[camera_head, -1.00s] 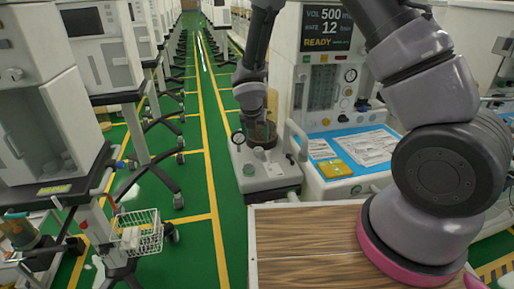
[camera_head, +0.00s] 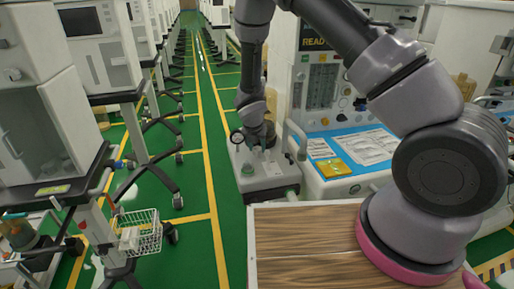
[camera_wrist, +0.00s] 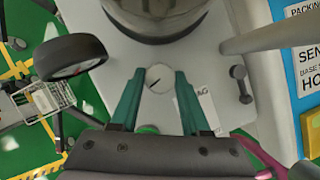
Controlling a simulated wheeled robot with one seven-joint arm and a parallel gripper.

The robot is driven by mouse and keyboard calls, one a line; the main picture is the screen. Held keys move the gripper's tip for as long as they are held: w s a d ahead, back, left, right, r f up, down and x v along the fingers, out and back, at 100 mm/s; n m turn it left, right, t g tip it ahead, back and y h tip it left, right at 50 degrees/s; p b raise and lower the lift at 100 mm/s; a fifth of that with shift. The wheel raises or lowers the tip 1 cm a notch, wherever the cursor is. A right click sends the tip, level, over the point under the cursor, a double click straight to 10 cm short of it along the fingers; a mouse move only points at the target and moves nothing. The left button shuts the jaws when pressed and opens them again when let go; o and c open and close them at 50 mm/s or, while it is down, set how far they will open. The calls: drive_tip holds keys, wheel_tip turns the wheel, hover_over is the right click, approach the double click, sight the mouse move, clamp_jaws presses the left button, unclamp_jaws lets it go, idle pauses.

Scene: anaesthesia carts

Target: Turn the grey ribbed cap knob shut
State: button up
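A small pale grey round cap (camera_wrist: 159,79) with a dark line across it shows in the wrist view, below a large rounded metal body; I take it for the cap knob. Its ribs are too small to make out. My gripper (camera_wrist: 160,84) has two teal fingers, one on each side of the cap, with a narrow gap seeming to remain on both sides. In the head view my gripper (camera_head: 264,150) is over the grey cart shelf (camera_head: 280,181), and the cap cannot be made out there.
A green knob (camera_wrist: 147,129) lies between the fingers, nearer the palm; it also shows in the head view (camera_head: 248,168). A round gauge (camera_wrist: 70,57) is at left. A grey bar (camera_wrist: 282,34) and a small black lever (camera_wrist: 241,83) are at right. A wire basket (camera_head: 140,233) hangs left of the aisle.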

clamp_jaws()
drive_tip(key=shift+a+m+h, duration=0.1)
drive_tip(key=shift+m+h, duration=0.5)
drive_tip(key=shift+m, duration=1)
drive_tip(key=o, duration=1.1)
unclamp_jaws()
drive_tip(key=v, duration=1)
drive_tip(key=shift+r, duration=0.45)
drive_tip(key=shift+w+a, duration=0.1)
